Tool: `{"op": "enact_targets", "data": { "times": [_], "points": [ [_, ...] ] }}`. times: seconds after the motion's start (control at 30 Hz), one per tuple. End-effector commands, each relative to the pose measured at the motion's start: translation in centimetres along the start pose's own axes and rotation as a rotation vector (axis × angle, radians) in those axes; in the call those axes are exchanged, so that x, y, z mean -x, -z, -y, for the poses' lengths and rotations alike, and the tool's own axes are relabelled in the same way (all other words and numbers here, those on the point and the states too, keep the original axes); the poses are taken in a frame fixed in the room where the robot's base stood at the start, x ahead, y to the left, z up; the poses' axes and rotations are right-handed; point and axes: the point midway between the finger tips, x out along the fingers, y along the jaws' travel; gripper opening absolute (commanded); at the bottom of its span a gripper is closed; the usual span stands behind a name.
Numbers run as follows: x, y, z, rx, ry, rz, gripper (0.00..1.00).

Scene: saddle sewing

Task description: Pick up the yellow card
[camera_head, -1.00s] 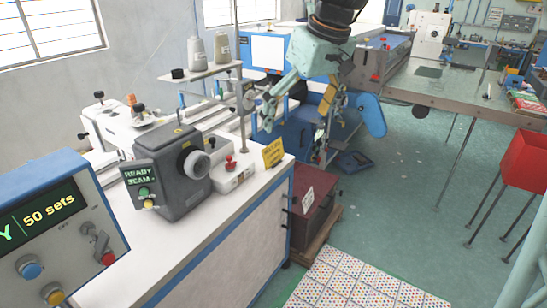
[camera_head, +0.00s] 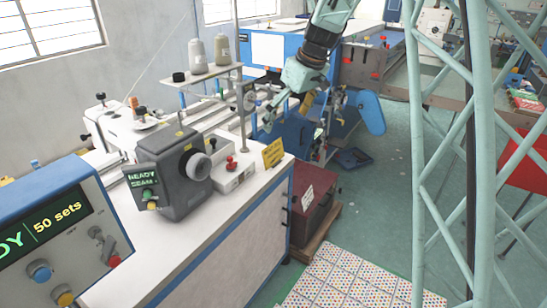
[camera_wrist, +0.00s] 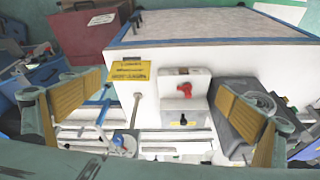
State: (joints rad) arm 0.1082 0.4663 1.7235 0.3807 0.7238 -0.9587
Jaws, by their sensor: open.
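The yellow card (camera_head: 273,152) with dark lettering stands upright at the right end of the white sewing bench (camera_head: 215,225). In the wrist view the card (camera_wrist: 131,74) is left of centre, flat-looking and unobstructed, between the two fingers but beyond them. My gripper (camera_head: 287,117) is above and behind the card in the head view, apart from it. In the wrist view my gripper (camera_wrist: 160,92) shows tan-padded fingers spread wide on both sides, with nothing held between them.
A grey machine head (camera_head: 175,172) and a small white box with a red knob (camera_head: 231,167) stand beside the card. Thread cones (camera_head: 222,48) stand on a raised rack behind. A dark red cabinet (camera_head: 312,212) is right of the bench. Open floor lies beyond it.

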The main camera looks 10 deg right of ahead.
Motion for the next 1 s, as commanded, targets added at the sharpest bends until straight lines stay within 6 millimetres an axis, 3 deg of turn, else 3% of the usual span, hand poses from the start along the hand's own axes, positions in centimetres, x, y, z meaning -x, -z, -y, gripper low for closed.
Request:
{"op": "enact_targets", "data": {
  "times": [0.7, 1.0],
  "points": [
    [-12.5, 3.7, -8.5, 0.115, 0.028, -0.021, 1.00],
    [-16.0, 4.1, -10.4, 0.146, 0.033, -0.029, 1.00]
  ]
}}
